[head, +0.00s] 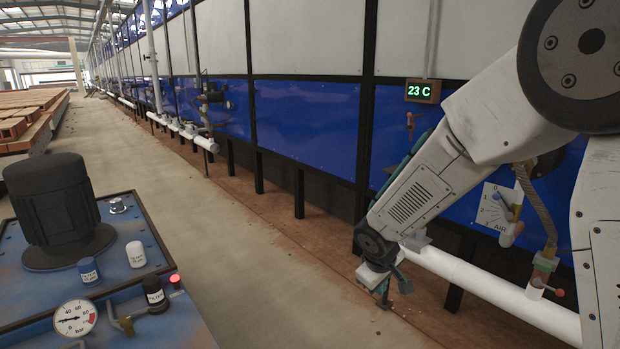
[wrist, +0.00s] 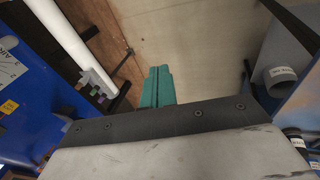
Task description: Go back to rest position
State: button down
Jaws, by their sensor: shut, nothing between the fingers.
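My gripper (head: 394,292) hangs at the end of my arm in the right half of the head view, pointing down. It is in front of the white pipe, above the floor by the blue wall. In the wrist view its teal fingers (wrist: 158,78) lie side by side, shut, with nothing held. Bare floor (wrist: 185,35) shows beyond the fingertips.
The white pipe (head: 490,283), a valve (head: 545,265) and an AIR dial plate (head: 497,210) are close to my arm. A blue machine (head: 150,235) with a black motor (head: 55,205) and gauge (head: 75,317) stands at left. The aisle (head: 225,215) between is clear.

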jog(key=s+d+r+m, duration=0.2)
jog(key=s+r, duration=0.4)
jog(key=s, duration=0.5)
jog(key=s+d+r+m+g+y, duration=0.1)
jog(key=s+d+r+m, duration=0.2)
jog(key=s+r, duration=0.3)
jog(key=s+d+r+m+g+y, duration=0.1)
jog(key=s+d+r, duration=0.3)
jog(key=s, duration=1.2)
notch_tip(320, 180, up, 2)
jog(key=shift+s+d+r+m, duration=0.25)
jog(key=shift+s+d+m, duration=0.1)
jog(key=shift+m, duration=0.45)
